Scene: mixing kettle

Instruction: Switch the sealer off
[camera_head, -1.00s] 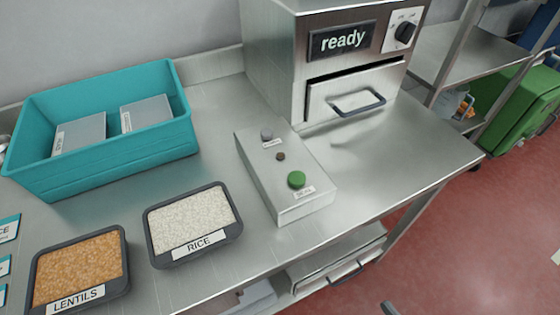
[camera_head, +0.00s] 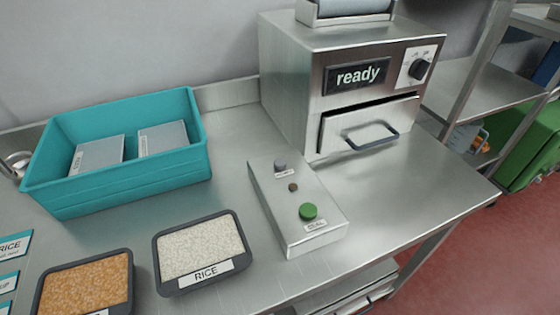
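The sealer (camera_head: 295,88) is a steel box at the back of the steel table. Its dark display (camera_head: 357,75) reads "ready". A black rotary knob (camera_head: 418,69) sits on a pale plate to the right of the display; its small markings are too small to read. Below is a drawer front with a dark handle (camera_head: 371,136); it stands slightly out at the top. In front of the sealer is a steel control box (camera_head: 275,205) with a green button (camera_head: 308,211), a grey button (camera_head: 280,165) and a small dark lamp (camera_head: 293,187). My gripper is not in view.
A teal bin (camera_head: 125,190) with two grey lidded packs stands at the left. A tray of rice (camera_head: 203,250) and a tray of lentils (camera_head: 86,287) lie in front. The table right of the control box is clear. A shelf rack (camera_head: 480,85) stands at the right.

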